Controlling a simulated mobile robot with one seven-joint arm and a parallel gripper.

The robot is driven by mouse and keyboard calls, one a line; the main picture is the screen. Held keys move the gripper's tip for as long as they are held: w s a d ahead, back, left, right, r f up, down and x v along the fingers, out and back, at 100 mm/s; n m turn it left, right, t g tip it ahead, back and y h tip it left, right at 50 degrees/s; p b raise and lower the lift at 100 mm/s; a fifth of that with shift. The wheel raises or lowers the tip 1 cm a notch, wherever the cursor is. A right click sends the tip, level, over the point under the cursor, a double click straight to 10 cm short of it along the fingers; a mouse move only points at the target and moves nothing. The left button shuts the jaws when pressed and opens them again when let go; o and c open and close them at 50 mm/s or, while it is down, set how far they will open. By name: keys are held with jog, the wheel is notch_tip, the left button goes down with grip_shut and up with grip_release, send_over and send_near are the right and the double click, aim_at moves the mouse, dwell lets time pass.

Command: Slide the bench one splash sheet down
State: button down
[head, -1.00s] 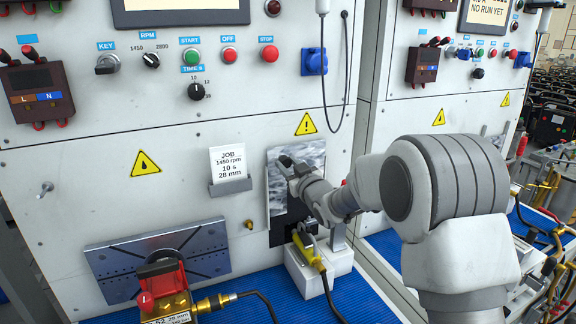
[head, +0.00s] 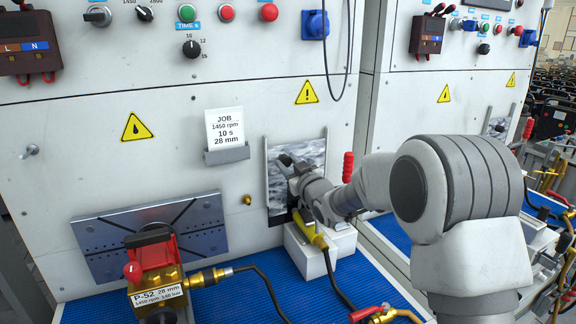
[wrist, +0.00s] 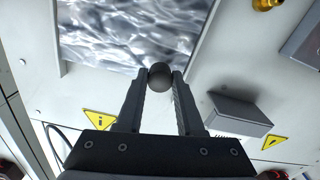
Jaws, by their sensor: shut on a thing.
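The splash sheet (head: 310,150), a grey wavy translucent-looking panel, stands upright against the front of bench one, right of the job card. In the wrist view the sheet (wrist: 120,30) fills the upper left. My gripper (head: 285,163) is at the sheet's face and hides part of it. In the wrist view my gripper (wrist: 161,78) is shut on a round dark knob (wrist: 159,72) at the sheet's edge. The sheet's lower end reaches close to the white block (head: 310,250); the hand and a yellow-handled part (head: 312,232) partly hide that area.
A red and gold pump (head: 155,270) stands on the blue mat (head: 225,300) before a slotted plate (head: 205,235). The job card holder (head: 227,155) sticks out left of the sheet. A black hose (head: 262,275) crosses the mat. A second bench stands at right.

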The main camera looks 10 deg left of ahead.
jog(key=shift+f+b, duration=1.45)
jog(key=shift+f, duration=0.5)
jog(key=c, duration=0.5)
grip_release()
jog(key=shift+s+d+r, duration=0.1)
jog(key=b+v, duration=0.1)
jog(key=v, duration=1.6)
jog(key=shift+s+d, duration=0.1)
